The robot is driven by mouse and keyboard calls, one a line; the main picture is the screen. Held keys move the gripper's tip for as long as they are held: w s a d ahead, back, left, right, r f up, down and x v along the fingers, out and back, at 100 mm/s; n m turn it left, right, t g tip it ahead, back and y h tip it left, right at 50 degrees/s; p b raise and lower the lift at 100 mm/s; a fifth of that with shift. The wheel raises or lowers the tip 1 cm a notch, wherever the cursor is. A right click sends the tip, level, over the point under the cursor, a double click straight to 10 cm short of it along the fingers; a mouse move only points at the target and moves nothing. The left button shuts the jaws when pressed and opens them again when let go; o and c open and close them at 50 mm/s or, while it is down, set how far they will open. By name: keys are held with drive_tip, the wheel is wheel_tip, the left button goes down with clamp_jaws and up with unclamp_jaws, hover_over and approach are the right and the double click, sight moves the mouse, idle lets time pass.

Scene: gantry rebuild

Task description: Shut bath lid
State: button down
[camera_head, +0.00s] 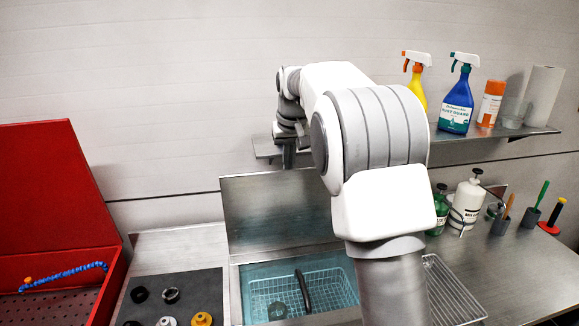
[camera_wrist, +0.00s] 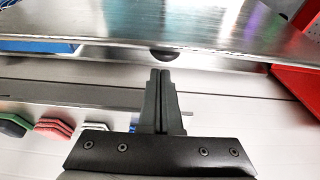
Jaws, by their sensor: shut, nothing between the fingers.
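The bath (camera_head: 262,288) is a sunken metal basin with bluish liquid and a wire basket in it. Its brushed metal lid (camera_head: 270,215) stands raised, nearly upright, at the back of the basin. In the wrist view a metal panel, which looks like the lid (camera_wrist: 130,22), fills the top, with a dark rounded knob (camera_wrist: 165,54) at its edge. My gripper (camera_wrist: 160,72) is shut and empty, its fingertips close to that knob; I cannot tell if they touch. In the head view my arm hides part of the lid and bath, and the fingers are hard to make out.
A shelf (camera_head: 540,131) on the wall holds spray bottles and a paper roll. A red open toolbox (camera_head: 55,190) stands at the left. A dark mat (camera_head: 150,312) with small parts lies beside the bath. Bottles and brush cups stand right, near a wire rack (camera_head: 450,292).

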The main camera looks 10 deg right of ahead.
drive_tip(key=shift+s, duration=0.7)
drive_tip(key=shift+f+b, duration=0.1)
drive_tip(key=shift+b, duration=0.2)
